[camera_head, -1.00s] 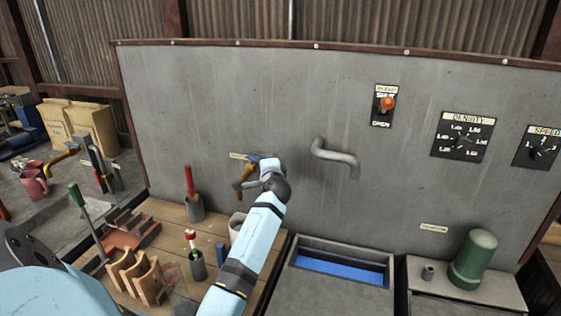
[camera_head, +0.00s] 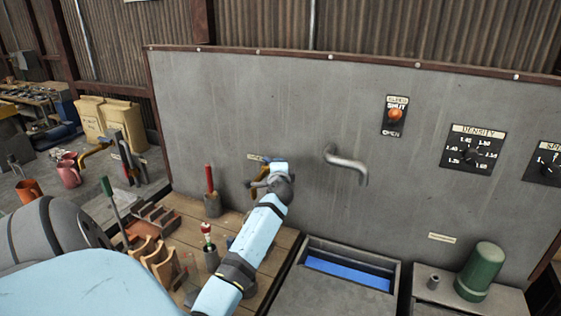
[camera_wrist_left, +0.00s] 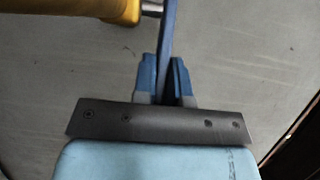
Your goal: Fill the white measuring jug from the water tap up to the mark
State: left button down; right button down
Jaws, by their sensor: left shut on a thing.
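The brass-yellow water tap (camera_head: 258,185) sticks out of the grey wall panel, left of the bent pipe. Its outlet points down. My left gripper (camera_head: 276,172) is at the tap's blue lever (camera_head: 267,159), just right of the spout. In the left wrist view, my gripper's blue fingers (camera_wrist_left: 164,82) are shut on the thin blue lever (camera_wrist_left: 170,32). The yellow tap body (camera_wrist_left: 90,10) shows at the top left there. The white measuring jug is not visible now; my forearm covers the spot below the tap. The mark and any water cannot be seen. My right gripper is not in view.
A wooden bench (camera_head: 192,226) holds a red-handled tool in a cup (camera_head: 212,204) and another cup (camera_head: 211,258). A bent grey pipe (camera_head: 347,164) hangs over a trough with blue inside (camera_head: 350,272). A green cylinder (camera_head: 481,271) stands at the right.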

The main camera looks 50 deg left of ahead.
pick_arm(q)
jog(key=c, duration=1.2)
grip_release()
jog(key=shift+a+f, duration=0.1)
jog(key=shift+f, duration=0.05)
jog(key=shift+o, duration=0.2)
jog(key=b+v, duration=0.2)
jog(key=v, duration=1.2)
jog(key=shift+b, duration=0.3)
